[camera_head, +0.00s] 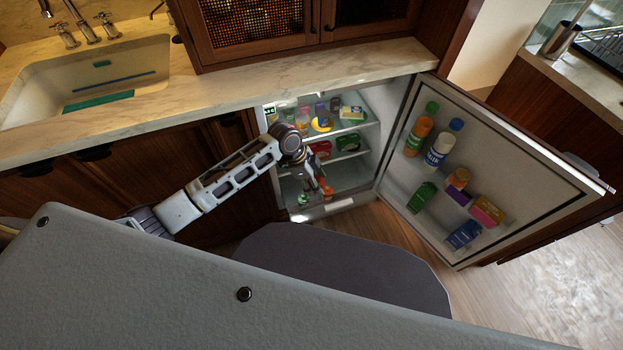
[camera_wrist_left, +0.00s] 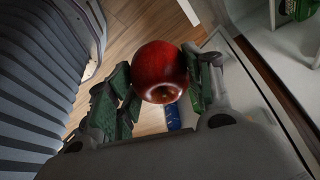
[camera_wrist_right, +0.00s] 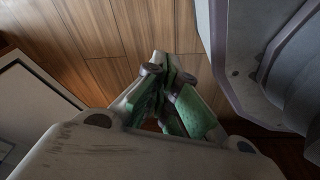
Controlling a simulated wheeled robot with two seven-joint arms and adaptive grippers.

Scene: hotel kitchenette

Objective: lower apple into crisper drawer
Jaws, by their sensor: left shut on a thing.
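The red apple (camera_wrist_left: 161,70) is between the green-padded fingers of my left gripper (camera_wrist_left: 160,85), which is shut on it. In the head view the apple (camera_head: 327,190) shows as a small red-orange patch, with my left gripper (camera_head: 312,188) at the lower front of the open fridge. The crisper drawer is not clear: a pale front edge (camera_head: 340,204) shows at the fridge bottom, partly hidden by my left arm. My right gripper (camera_wrist_right: 170,90) shows only in its wrist view, its green fingers close together and empty, over wooden floor.
The fridge door (camera_head: 480,170) stands open to the right, with bottles and boxes on its shelves. Fridge shelves (camera_head: 350,128) above my left gripper hold several items. The marble counter (camera_head: 220,92) overhangs the fridge. Wooden floor (camera_head: 390,235) is clear before it.

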